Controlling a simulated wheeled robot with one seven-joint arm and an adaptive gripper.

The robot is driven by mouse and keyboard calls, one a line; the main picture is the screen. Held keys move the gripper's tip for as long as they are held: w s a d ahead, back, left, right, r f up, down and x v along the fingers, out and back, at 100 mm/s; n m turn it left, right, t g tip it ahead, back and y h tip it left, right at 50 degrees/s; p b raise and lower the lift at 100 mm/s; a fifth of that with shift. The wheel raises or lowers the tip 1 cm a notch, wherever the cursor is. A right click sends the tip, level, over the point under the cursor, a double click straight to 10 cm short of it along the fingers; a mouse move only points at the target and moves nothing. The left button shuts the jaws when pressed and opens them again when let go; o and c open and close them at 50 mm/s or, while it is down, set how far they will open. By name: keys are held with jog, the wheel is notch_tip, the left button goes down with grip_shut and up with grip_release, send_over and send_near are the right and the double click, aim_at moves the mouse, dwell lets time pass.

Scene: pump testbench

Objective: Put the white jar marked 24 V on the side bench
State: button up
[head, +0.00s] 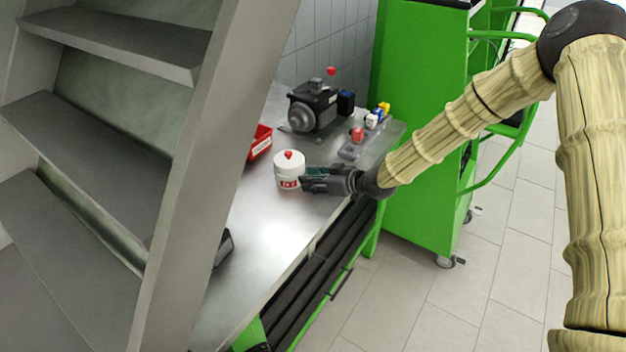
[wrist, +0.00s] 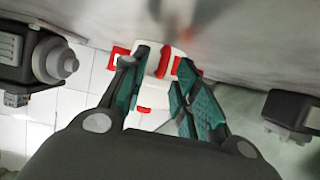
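The white jar (head: 289,166) stands upright on the metal bench. It has a red knob on its lid and a red label on its side, too small to read surely. My gripper (head: 306,180) is level with the jar's side and overlaps its right edge in the head view. In the wrist view the fingertips (wrist: 168,68) are apart, with white and red parts of the jar (wrist: 156,98) showing between and beyond them. I cannot tell whether the fingers touch the jar. The side bench cannot be surely identified.
A red bin (head: 259,145) sits close behind the jar at left. A dark pump (head: 312,108) stands farther back, near a grey tray (head: 351,151) and several small coloured jars. Grey shelves (head: 108,40) fill the left. A green cabinet (head: 415,120) stands at right beside clear floor.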

jog(key=shift+r, duration=0.1)
jog(key=b+v, duration=0.2)
jog(key=v, duration=1)
jog(key=shift+b, duration=0.35)
